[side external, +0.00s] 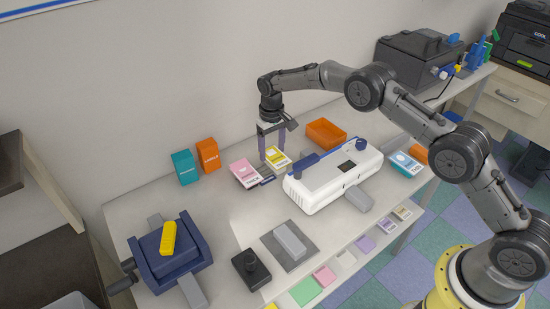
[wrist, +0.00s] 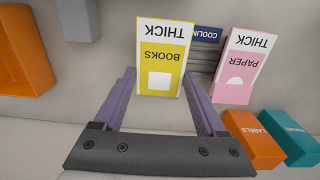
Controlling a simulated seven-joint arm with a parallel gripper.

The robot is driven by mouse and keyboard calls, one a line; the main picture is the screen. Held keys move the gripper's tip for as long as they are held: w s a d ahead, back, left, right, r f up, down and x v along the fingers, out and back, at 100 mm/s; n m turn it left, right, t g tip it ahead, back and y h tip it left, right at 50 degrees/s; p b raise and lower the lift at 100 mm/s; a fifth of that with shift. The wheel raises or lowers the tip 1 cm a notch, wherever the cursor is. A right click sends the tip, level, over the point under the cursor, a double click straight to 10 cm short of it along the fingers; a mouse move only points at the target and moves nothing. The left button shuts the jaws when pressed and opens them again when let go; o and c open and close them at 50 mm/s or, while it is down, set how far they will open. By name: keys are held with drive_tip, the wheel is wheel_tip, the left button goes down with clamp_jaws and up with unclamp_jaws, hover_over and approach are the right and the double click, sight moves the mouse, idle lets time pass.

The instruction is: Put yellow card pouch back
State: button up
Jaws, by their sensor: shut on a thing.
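The yellow card pouch (side external: 279,159), white-topped and marked THICK BOOKS, is between the fingers of my gripper (side external: 272,155), which points down over the table behind the white machine. In the wrist view the same yellow pouch (wrist: 161,58) fills the gap between the fingertips (wrist: 160,78), and my gripper is shut on it. A pink pouch (side external: 244,172) marked THICK PAPER lies just left of it; it also shows in the wrist view (wrist: 240,65). Whether the yellow pouch touches what is below is hard to tell.
A grey slatted rack with a blue COOLING label (wrist: 207,35) lies between the pouches. The white machine (side external: 330,185) is close at right, an orange tray (side external: 326,134) behind it. Teal (side external: 185,167) and orange (side external: 208,154) boxes stand left. A navy device (side external: 170,250) is front left.

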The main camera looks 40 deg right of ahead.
drive_tip(key=shift+f, duration=0.4)
idle(0.4)
drive_tip(key=o, duration=1.3)
drive_tip(key=shift+c, duration=0.2)
drive_tip(key=shift+r, duration=0.1)
wheel_tip(320, 180, up, 14)
